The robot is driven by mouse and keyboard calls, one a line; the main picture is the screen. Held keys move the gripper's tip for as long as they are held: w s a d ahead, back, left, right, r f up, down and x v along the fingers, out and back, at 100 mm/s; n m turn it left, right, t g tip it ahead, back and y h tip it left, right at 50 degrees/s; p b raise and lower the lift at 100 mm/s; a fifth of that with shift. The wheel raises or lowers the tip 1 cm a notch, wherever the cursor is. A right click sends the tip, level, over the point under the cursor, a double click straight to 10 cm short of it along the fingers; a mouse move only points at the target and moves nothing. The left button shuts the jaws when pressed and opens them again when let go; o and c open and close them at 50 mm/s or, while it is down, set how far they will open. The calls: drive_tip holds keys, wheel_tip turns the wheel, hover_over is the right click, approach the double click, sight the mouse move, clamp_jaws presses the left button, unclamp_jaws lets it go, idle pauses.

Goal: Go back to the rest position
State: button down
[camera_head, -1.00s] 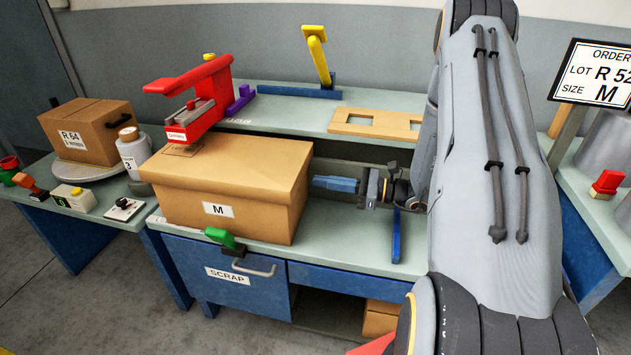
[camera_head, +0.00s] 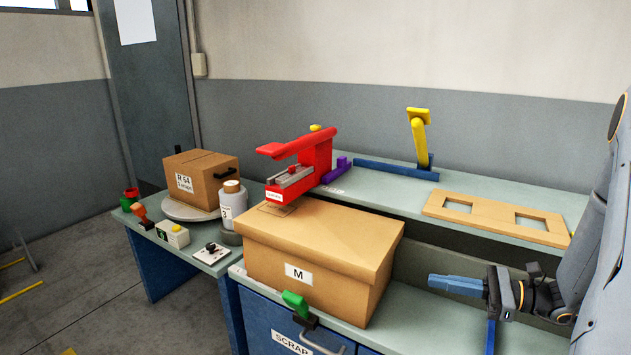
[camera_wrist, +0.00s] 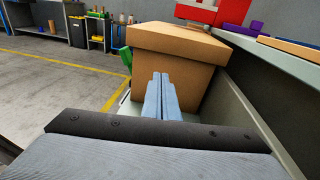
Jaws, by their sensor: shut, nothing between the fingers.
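My gripper (camera_head: 458,285) is at the right in the head view, level above the bench and pointing left. Its blue fingers are together with nothing between them. They point at the right side of the lidded cardboard box marked M (camera_head: 330,240), with a gap between in the head view. In the wrist view the closed fingers (camera_wrist: 163,92) stand in front of the same box (camera_wrist: 180,75). Whether they touch it cannot be told there.
A red press-like tool (camera_head: 305,165) stands behind the box. A box marked R 54 (camera_head: 203,185) sits on a round stand at left, beside a white bottle (camera_head: 232,205). A wooden frame (camera_head: 495,215) and yellow lever (camera_head: 420,140) are on the raised back shelf.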

drive_tip(key=s+a+r+n+g+h, duration=0.3)
drive_tip(key=s+a+n+h, duration=0.4)
drive_tip(key=n, duration=0.4)
drive_tip(key=s+a+r+n+g+h+p, duration=0.1)
drive_tip(key=s+a+r+n+g+h, duration=0.2)
drive_tip(key=n, duration=0.9)
drive_tip(key=s+a+g+h, duration=0.2)
drive_tip(key=s+a+h, duration=0.2)
drive_tip(key=s+a, duration=0.1)
drive_tip(key=shift+s+r+h, duration=0.15)
drive_tip(key=shift+s+h, duration=0.25)
drive_tip(key=shift+s, duration=0.5)
